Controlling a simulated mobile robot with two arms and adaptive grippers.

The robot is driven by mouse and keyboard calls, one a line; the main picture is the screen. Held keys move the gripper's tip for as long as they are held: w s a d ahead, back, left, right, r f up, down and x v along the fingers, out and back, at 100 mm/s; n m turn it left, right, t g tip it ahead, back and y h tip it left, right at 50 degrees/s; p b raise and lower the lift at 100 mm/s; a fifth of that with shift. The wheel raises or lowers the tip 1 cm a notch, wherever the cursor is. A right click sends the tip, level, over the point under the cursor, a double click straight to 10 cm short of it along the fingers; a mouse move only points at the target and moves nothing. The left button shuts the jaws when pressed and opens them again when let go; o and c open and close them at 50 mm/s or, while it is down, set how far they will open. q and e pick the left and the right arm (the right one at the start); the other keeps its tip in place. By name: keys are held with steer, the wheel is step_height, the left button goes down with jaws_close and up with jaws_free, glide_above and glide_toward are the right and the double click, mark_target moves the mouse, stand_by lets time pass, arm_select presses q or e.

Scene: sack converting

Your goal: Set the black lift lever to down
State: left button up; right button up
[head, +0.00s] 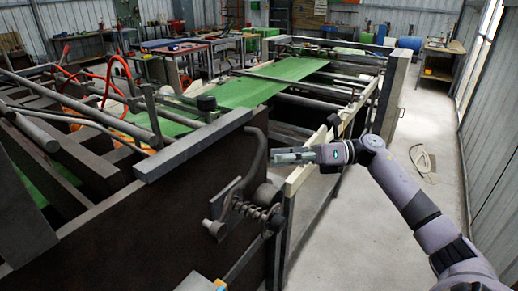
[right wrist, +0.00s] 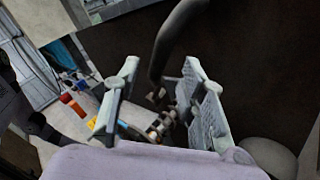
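The black lift lever (head: 258,148) is a dark curved bar on the end of the dark machine side panel. It stands roughly upright, rising from a pivot beside a coil spring. My right gripper (head: 278,157) points left, with its tips close to the lever's right side. In the right wrist view the fingers of the gripper (right wrist: 160,66) are apart with nothing clasped. The lever (right wrist: 163,48) shows between and beyond the fingertips; I cannot tell whether it touches them. My left gripper is not in view.
The coil spring (head: 262,215) and a short linkage (head: 216,228) sit below the lever. A pale rail (head: 302,177) runs behind my right gripper. A green belt (head: 250,90) crosses the machine. The concrete floor (head: 365,240) at right is mostly open.

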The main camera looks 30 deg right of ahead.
mark_target(259, 160)
steer(key=shift+p+x, duration=1.15)
steer(key=shift+x, duration=1.85)
steer(key=shift+c, duration=0.3)
jaws_close()
